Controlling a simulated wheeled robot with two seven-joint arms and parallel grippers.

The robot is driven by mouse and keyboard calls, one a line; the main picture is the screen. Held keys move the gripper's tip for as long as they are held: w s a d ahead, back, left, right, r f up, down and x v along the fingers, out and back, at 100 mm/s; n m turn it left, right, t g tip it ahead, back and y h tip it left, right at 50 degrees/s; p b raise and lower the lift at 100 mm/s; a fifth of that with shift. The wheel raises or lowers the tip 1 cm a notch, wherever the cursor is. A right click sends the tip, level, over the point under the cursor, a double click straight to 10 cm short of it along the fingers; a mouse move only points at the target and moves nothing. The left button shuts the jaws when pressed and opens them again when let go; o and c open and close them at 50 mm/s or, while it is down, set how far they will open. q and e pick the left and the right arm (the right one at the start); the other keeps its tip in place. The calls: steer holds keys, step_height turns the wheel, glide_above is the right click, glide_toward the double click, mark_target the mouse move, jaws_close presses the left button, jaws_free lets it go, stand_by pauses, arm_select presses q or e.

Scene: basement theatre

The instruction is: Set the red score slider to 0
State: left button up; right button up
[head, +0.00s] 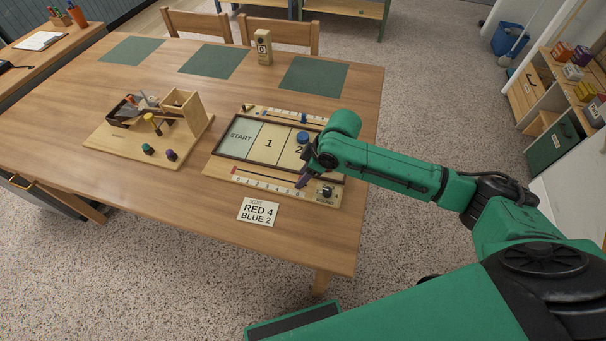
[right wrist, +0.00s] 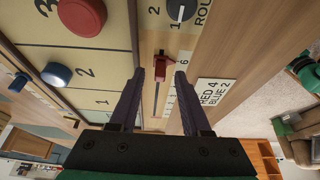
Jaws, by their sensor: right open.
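The red score slider (right wrist: 160,66) sits on the track along the near edge of the game board (head: 210,166), close to the 6 mark. My right gripper (right wrist: 160,75) is open, with its two dark fingers on either side of the track and the slider just ahead between the fingertips. A gap shows on both sides of the slider. In the head view my right gripper (head: 303,179) is over the right part of the near scale (head: 265,185) and hides the slider. The low end of the scale is at the left. My left gripper is not in view.
A blue disc (right wrist: 57,75) and a red disc (right wrist: 82,16) lie on the board. A dial (head: 327,191) is near the scale's right end. A score card (head: 258,212) reads RED 4, BLUE 2. The blue slider (head: 303,118) is on the far scale.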

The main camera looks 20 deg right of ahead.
steer(key=shift+f, duration=0.15)
jaws_close()
steer(key=shift+w, duration=0.1)
stand_by(1.3)
